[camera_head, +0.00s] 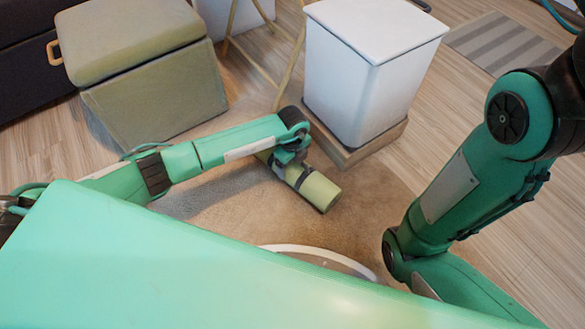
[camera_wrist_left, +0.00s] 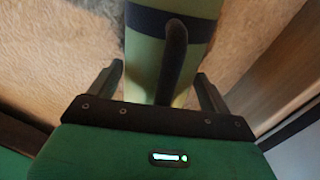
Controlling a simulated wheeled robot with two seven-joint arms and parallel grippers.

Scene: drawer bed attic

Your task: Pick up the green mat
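The green mat (camera_head: 318,190) is a rolled pale-green cylinder with dark bands, lying at a slant over the brown rug in the head view. My left gripper (camera_head: 293,166) is at the mat, over its banded part. In the left wrist view the mat (camera_wrist_left: 146,62) runs up the middle, with a dark band across it and a dark strap along it. My left gripper (camera_wrist_left: 160,75) has its fingers wide apart, one on each side of the mat. Whether they touch it I cannot tell. My right arm shows at the right, but its gripper is out of view.
A white bin (camera_head: 345,85) on a wooden base (camera_head: 362,146) stands close behind the mat. An olive storage box (camera_head: 160,98) stands at the left. A round whitish rim (camera_head: 318,252) shows in front. Wood floor (camera_head: 440,120) is open at the right.

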